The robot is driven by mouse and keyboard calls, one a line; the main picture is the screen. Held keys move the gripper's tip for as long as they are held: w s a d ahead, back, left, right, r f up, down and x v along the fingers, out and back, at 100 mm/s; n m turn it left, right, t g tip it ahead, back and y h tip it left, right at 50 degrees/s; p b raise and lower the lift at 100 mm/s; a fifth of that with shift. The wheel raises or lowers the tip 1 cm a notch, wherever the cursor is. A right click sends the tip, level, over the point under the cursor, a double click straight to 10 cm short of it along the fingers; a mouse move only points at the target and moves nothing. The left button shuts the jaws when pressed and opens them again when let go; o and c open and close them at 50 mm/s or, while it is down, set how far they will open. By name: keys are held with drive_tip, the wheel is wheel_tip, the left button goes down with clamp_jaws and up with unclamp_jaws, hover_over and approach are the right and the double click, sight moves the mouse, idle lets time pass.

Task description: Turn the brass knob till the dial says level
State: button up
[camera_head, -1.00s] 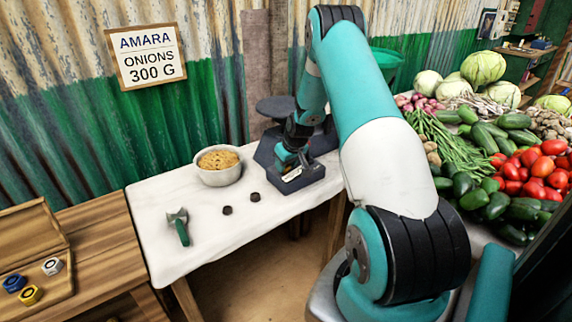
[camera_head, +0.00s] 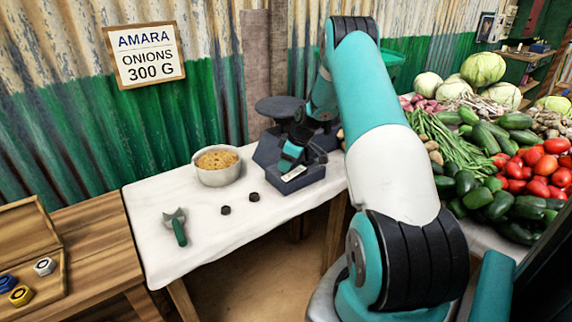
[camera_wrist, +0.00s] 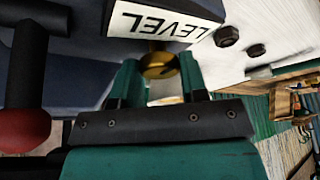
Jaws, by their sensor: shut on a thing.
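The dark balance scale (camera_head: 270,151) stands at the back right of the white table. A white plate on its front (camera_head: 294,173) shows small in the head view. In the wrist view this plate (camera_wrist: 128,22) reads LEVEL, upside down; I see no needle. The brass knob (camera_wrist: 158,66) sits just under the plate in the wrist view, between my two fingers. My gripper (camera_wrist: 158,78) is shut on the knob. In the head view my gripper (camera_head: 286,164) is at the scale's front, and the knob is hidden.
A metal bowl of brown food (camera_head: 218,177), two small dark weights (camera_head: 225,210) and a green-handled scoop (camera_head: 178,227) are on the white table (camera_head: 215,240). Vegetables (camera_head: 510,170) fill the right side. In the wrist view a dark bar with a red end (camera_wrist: 22,120) is close at left.

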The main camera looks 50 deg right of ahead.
idle(0.3)
drive_tip(key=o, duration=0.9)
drive_tip(key=v, duration=1.7)
drive_tip(key=shift+d+r+b, duration=0.15)
drive_tip(key=shift+r+b, duration=0.1)
drive_tip(key=shift+b, duration=0.1)
